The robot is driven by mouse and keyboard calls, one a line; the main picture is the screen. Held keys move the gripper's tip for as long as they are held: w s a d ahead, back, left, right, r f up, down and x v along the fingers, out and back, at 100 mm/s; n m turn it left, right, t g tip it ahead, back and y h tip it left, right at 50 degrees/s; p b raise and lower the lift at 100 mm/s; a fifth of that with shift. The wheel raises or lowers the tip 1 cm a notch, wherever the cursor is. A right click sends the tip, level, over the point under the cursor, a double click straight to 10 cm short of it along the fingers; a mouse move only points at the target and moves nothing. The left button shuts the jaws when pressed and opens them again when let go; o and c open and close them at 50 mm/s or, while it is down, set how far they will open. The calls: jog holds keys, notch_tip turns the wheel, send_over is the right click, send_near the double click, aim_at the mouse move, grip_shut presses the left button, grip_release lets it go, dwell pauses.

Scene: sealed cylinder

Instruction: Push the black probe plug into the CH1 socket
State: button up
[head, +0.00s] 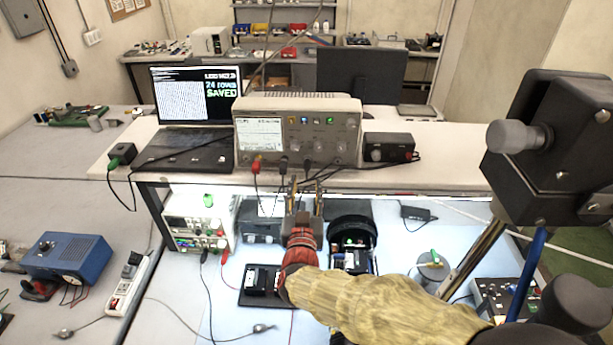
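A beige oscilloscope (349,128) stands on the raised white bench shelf, its lit screen at left and knobs at right. Along its lower front edge are a red plug (256,166) and two black plugs, one near the middle (283,163) and one to its right (307,163), with cables hanging down. I cannot read the CH1 label, nor tell how deep the plugs sit or which is the probe plug. My gripper (305,184) is just below and in front of the oscilloscope. Its two fingers stand apart with a gap, and nothing clearly shows between them.
A laptop (195,100) stands left of the oscilloscope and a black box (389,147) right of it. Below the shelf are a power supply (200,220) and a round black container (352,232). Cables hang over the shelf's front edge. A blue device (68,258) sits at far left.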

jog(key=s, duration=0.3)
jog(key=shift+s, duration=0.3)
dwell(0.3)
